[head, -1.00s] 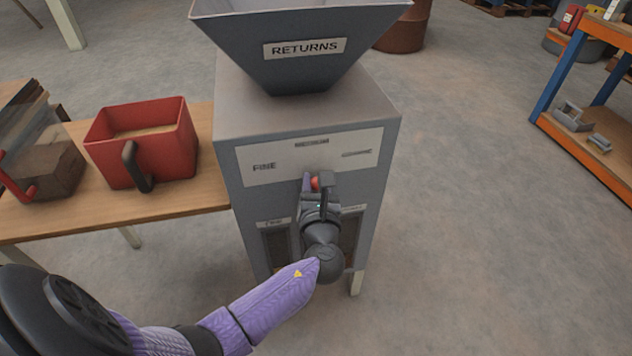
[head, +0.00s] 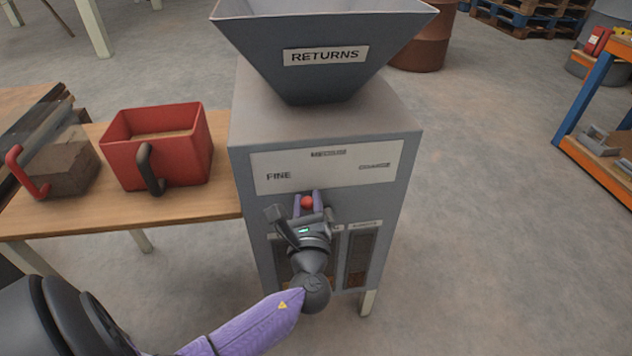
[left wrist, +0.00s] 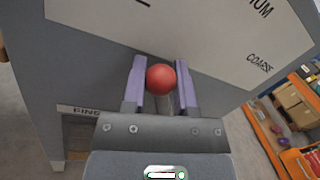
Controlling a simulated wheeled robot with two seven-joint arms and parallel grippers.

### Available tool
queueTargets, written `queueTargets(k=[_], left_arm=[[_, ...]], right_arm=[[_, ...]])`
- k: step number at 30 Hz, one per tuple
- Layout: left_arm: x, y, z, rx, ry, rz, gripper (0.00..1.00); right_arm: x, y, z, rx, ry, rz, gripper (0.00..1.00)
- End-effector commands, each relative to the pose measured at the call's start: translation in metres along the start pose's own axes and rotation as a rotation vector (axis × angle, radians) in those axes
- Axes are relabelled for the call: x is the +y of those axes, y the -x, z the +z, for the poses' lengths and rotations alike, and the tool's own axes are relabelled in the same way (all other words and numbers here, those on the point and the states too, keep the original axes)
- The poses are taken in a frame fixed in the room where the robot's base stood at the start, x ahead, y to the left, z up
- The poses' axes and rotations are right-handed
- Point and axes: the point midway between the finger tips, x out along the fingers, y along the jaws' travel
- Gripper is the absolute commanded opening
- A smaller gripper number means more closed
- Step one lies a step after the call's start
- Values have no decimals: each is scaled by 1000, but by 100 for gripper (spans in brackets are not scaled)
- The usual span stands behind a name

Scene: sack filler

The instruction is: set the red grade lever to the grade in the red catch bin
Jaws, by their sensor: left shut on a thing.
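The red grade lever's knob (head: 307,202) sits at the front of the grey returns machine (head: 400,200), below a white plate (head: 330,177) with FINE at left, a medium mark at top middle and a coarse mark at right. My left gripper (head: 308,204) is shut on the lever, its purple fingers on both sides of the red ball, as the left wrist view also shows (left wrist: 161,79). The lever's shaft is mostly hidden. The red catch bin (head: 182,160) with a dark handle stands on the wooden table, holding tan material. My right gripper is not in view.
The RETURNS hopper (head: 325,60) tops the machine. An orange and blue shelf (head: 590,110) stands at right. Floor right of the machine is clear.

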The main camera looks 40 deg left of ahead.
Motion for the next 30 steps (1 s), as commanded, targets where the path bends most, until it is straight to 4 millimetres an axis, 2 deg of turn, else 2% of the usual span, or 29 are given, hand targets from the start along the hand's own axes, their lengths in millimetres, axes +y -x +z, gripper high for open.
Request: queueTargets(k=[9,23,24,28,29,30], left_arm=[[7,2,-4,-9,92,3,0],[8,2,-4,-10,107,5,0],[8,2,-4,-10,107,5,38],[8,2,-4,-11,107,5,66],[8,2,-4,-12,107,5,71],[8,2,-3,-12,107,5,71]], right_arm=[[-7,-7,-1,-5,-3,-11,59],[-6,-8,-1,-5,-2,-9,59],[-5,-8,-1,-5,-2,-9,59],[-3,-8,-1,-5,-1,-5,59],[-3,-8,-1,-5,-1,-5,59],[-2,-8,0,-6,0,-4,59]])
